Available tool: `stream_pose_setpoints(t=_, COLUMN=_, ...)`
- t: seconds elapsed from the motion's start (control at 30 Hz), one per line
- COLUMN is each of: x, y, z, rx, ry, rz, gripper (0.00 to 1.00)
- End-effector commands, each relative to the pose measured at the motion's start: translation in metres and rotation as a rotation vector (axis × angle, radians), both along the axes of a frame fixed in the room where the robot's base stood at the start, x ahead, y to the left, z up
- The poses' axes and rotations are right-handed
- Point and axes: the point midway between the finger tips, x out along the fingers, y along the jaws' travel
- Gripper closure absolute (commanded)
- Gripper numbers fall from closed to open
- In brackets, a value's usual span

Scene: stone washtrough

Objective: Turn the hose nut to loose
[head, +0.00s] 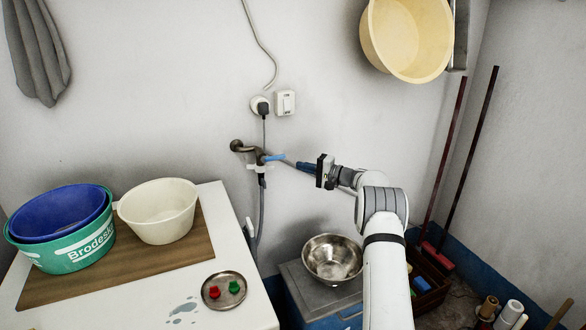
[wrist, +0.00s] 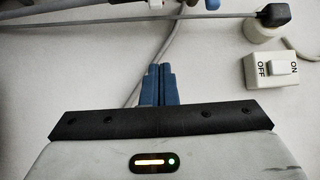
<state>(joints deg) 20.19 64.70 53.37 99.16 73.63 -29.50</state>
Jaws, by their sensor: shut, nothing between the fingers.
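A brass tap (head: 243,147) with a blue lever (head: 273,157) sticks out of the wall in the head view. A pale fitting that looks like the hose nut (head: 257,168) sits under its spout, above a grey hose (head: 261,205). My gripper (head: 299,165) is to the right of the tap, apart from the nut. In the wrist view, its blue fingers (wrist: 160,68) are shut with nothing between them. Parts of the tap show only at that view's top edge, with the blue tip of the lever (wrist: 212,4).
A socket with a black plug (head: 261,106) and a white switch (head: 285,103) are on the wall above. A steel bowl (head: 332,258) stands on a box below my arm. A table (head: 225,215) at left holds basins and a small round tray (head: 224,303).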

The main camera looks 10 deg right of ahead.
Motion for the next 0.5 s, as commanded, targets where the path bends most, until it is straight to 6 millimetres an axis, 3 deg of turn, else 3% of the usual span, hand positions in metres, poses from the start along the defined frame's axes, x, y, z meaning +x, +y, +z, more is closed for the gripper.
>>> stream_pose_setpoints(t=0.2, x=0.027, y=0.04, z=0.0, rx=0.0, ry=0.0, rz=0.01, gripper=1.0)
stream_pose_setpoints(t=0.5, x=0.052, y=0.074, z=0.0, rx=-0.001, ry=0.002, rz=0.013, gripper=1.0)
